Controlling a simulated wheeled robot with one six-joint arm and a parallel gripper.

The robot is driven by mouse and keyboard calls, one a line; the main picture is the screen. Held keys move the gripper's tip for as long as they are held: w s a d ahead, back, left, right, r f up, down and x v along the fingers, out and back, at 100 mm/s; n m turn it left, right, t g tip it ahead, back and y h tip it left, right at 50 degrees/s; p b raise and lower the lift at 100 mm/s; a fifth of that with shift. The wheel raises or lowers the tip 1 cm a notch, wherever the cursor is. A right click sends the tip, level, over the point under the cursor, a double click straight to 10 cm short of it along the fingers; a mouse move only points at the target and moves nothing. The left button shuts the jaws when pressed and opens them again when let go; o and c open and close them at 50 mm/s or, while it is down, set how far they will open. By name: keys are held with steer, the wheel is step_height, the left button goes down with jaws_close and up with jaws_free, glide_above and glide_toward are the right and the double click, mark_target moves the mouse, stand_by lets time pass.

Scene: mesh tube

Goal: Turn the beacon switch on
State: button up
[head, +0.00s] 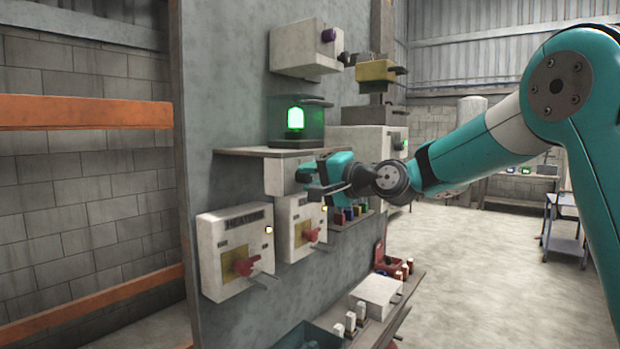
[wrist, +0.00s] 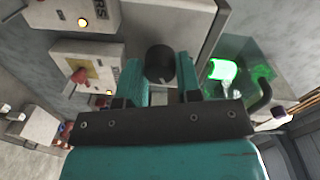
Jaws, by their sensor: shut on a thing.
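My gripper (head: 318,180) is at a white box (head: 279,177) on the grey wall panel, just under a small shelf. In the wrist view its two teal fingers stand either side of a dark round knob (wrist: 160,62) on the box's face and are shut on it. The fingers and wrist hide the knob in the head view. The green beacon (head: 295,118) stands on the shelf above and glows; it also glows in the wrist view (wrist: 222,70). Any label on the gripped box is not readable.
Two white switch boxes with red knobs, a left one marked HEATERS (head: 236,252) and a right one (head: 301,228), hang below, their small lamps lit yellow. The shelf (head: 268,152) juts out above my gripper. A lower ledge (head: 405,310) holds several items. Open floor lies to the right.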

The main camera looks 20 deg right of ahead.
steer(key=o, duration=0.9)
steer(key=shift+o, duration=0.2)
steer(key=shift+s+d, duration=0.1)
steer(key=shift+s+d+f+b, duration=0.1)
steer(key=shift+s+d+b, duration=0.1)
steer(key=shift+b, duration=0.1)
steer(key=b+v, duration=0.7)
steer(key=v, duration=0.9)
steer(key=shift+s, duration=0.35)
steer(key=shift+d, duration=0.15)
